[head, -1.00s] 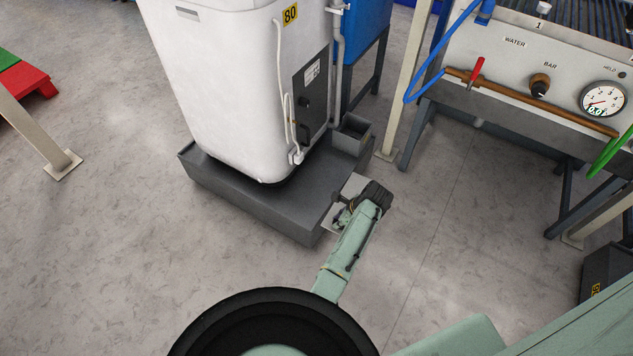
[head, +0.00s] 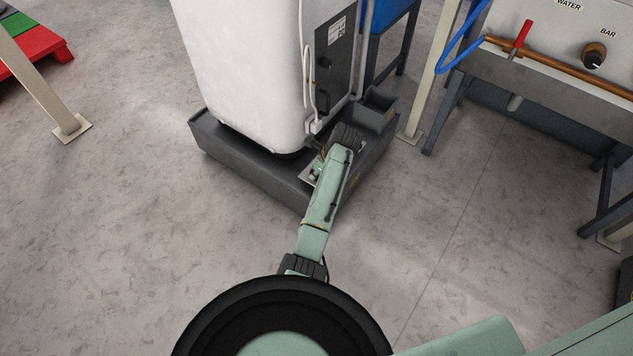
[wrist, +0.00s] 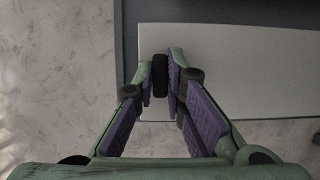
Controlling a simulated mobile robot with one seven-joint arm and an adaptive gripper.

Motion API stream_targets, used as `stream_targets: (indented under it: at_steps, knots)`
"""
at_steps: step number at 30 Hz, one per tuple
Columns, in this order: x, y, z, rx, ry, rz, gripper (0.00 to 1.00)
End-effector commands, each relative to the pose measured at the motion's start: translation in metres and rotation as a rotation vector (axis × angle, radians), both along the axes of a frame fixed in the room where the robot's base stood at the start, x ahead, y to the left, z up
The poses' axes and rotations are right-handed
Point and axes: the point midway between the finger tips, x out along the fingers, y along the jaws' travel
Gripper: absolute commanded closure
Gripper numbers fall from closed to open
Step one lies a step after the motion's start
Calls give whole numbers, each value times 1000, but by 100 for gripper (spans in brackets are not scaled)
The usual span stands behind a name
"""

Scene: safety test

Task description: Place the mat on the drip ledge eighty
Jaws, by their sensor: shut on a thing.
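The drip ledge (head: 245,165) is a dark grey plinth under the white tank (head: 245,65). My gripper (head: 316,172) is over its front right part, mostly hidden by my arm in the head view. In the wrist view my gripper (wrist: 161,72) has its fingertips closed on a small black piece over the mat. The mat (wrist: 245,75) is a pale grey flat sheet over a dark grey surface (wrist: 128,30). A pale corner of the mat (head: 307,174) shows beside my arm in the head view. I cannot tell whether the mat rests on the ledge.
A dark open box (head: 376,108) stands at the ledge's right corner. A cream post (head: 430,70) and a bench with a red-handled valve (head: 521,38) stand to the right. A red pallet (head: 35,60) is at far left. The floor in front is clear.

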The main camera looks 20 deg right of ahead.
Motion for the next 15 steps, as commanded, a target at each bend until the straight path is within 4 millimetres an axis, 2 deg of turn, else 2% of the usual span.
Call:
stream_targets:
  at_steps: [1,7,15]
  knots:
    - [0,0,-10,-1,-1,0,100]
    - [0,0,-32,1,-1,0,100]
    - [-1,0,-31,0,-1,1,100]
